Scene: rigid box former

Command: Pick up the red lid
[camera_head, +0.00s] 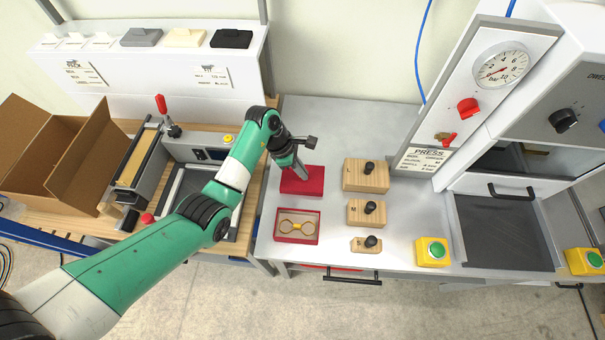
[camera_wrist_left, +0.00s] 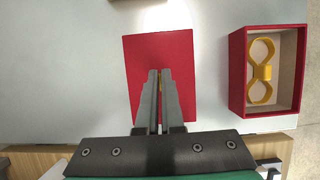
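The red lid (camera_head: 310,184) lies flat-looking on the grey table. It also shows in the wrist view (camera_wrist_left: 180,55). My left gripper (camera_head: 301,174) points down over the middle of the lid. In the wrist view its fingers (camera_wrist_left: 161,76) are nearly together, with a small yellow piece on the lid showing between the tips. The fingers hide most of that piece. Whether the lid is clear of the table I cannot tell. The open red box (camera_head: 280,238) stands in front of the lid, with a yellow bow-shaped piece (camera_wrist_left: 262,71) inside. My right gripper is not in view.
Wooden blocks with black knobs, large (camera_head: 357,181), medium (camera_head: 356,216) and small (camera_head: 359,245), stand to the right. A yellow box with a green button (camera_head: 432,258) and the press panel (camera_head: 463,100) are farther right. A cardboard box (camera_head: 62,155) sits left. The table behind the lid is clear.

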